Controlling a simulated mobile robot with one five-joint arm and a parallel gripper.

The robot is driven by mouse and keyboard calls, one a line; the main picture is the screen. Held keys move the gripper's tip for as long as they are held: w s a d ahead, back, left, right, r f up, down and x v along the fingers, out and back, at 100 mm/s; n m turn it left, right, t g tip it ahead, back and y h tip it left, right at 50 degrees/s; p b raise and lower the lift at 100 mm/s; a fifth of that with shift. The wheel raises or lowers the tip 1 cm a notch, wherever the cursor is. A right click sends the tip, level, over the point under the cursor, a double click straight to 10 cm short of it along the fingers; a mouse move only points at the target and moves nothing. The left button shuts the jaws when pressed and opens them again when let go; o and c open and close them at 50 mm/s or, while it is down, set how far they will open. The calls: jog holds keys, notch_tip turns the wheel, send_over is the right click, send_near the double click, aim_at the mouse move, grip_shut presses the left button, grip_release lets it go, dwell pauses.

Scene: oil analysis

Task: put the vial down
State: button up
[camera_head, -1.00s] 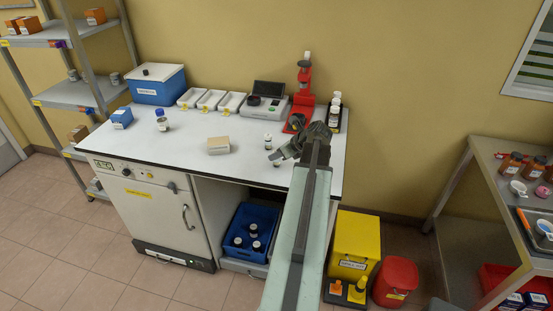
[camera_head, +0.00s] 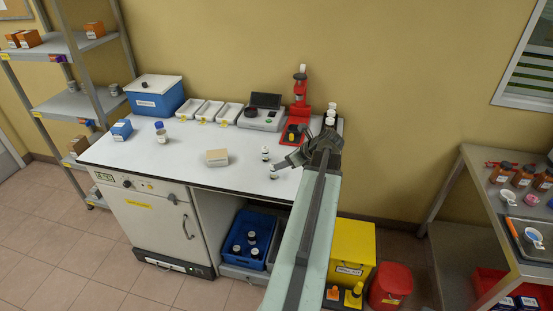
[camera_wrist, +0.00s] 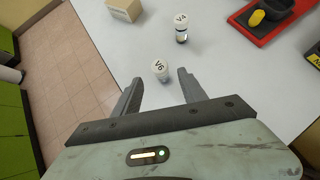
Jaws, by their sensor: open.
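A white-capped vial marked V6 (camera_wrist: 161,69) stands upright on the white bench top, in front of and roughly between my open fingers. My gripper (camera_wrist: 160,78) is open and not closed on it. In the head view the vial (camera_head: 273,173) stands near the bench's front edge, just left of and below my gripper (camera_head: 281,165). A second white-capped vial, marked V4 (camera_wrist: 181,27), stands a little farther back; it also shows in the head view (camera_head: 265,154).
A cardboard box (camera_head: 217,158) sits left of the vials. White trays (camera_head: 209,111) and a blue cooler (camera_head: 155,95) line the back. The middle bench top is mostly clear.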

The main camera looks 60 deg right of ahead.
jog(key=p+v, duration=0.2)
jog(key=v, duration=0.2)
jog(key=shift+s+r, duration=0.25)
jog(key=w+a+f+n+g+y, duration=0.2)
jog(key=w+a+n, duration=0.75)
jog(key=a, duration=0.35)
jog(key=w+a+f+n+g+y, duration=0.25)
jog(key=w+a+n, duration=0.55)
jog(key=w+a, duration=0.4)
jog(key=w+a+f+n+g+h, duration=0.1)
jog(key=a+n+g, duration=0.1)
jog(key=a+n, duration=0.8)
jog(key=w+a+f+n+g+h, duration=0.1)
jog(key=a+n, duration=0.9)
jog(key=a, duration=1.3)
jog(key=shift+w+f+g+h, duration=0.2)
jog(key=shift+f+g+h, duration=0.05)
jog(key=shift+g+h, duration=0.45)
jog(key=shift+o, duration=0.4)
